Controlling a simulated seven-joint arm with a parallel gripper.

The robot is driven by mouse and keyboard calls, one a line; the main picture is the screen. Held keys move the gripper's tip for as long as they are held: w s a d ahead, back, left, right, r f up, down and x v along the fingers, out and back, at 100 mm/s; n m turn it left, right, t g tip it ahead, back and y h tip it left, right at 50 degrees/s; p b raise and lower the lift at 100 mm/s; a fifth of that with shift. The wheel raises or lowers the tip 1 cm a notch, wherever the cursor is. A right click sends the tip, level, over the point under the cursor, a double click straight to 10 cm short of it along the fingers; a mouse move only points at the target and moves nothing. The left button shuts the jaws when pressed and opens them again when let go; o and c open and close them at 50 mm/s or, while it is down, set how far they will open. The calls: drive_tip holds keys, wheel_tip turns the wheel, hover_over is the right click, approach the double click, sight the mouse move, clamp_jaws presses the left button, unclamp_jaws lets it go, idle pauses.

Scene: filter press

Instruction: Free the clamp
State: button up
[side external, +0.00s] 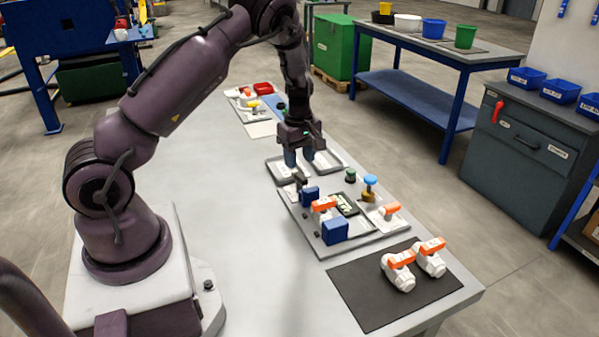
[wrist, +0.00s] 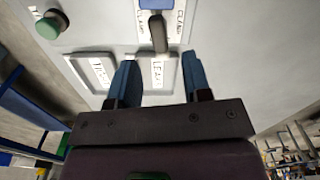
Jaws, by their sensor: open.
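The clamp lever (wrist: 157,33) is a dark grey handle on a pale labelled plate at the top of the wrist view. Its label reads as CLAMP, partly cut off. In the side view the dark lever (side external: 300,181) stands at the left end of the press panel (side external: 318,240). My gripper (side external: 299,157) is above the trays, close to the lever. In the wrist view my gripper (wrist: 157,72) has its two blue fingers apart with nothing between them. The lever lies ahead of the fingertips, roughly in line with the gap, and appears apart from them.
Two shallow grey trays (side external: 327,164) lie under my gripper. A green button (wrist: 47,27) is left of the lever. A black mat (side external: 365,300) holds two white valves.

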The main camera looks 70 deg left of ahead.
sight(300, 175)
drive_tip(key=shift+f, duration=2.4)
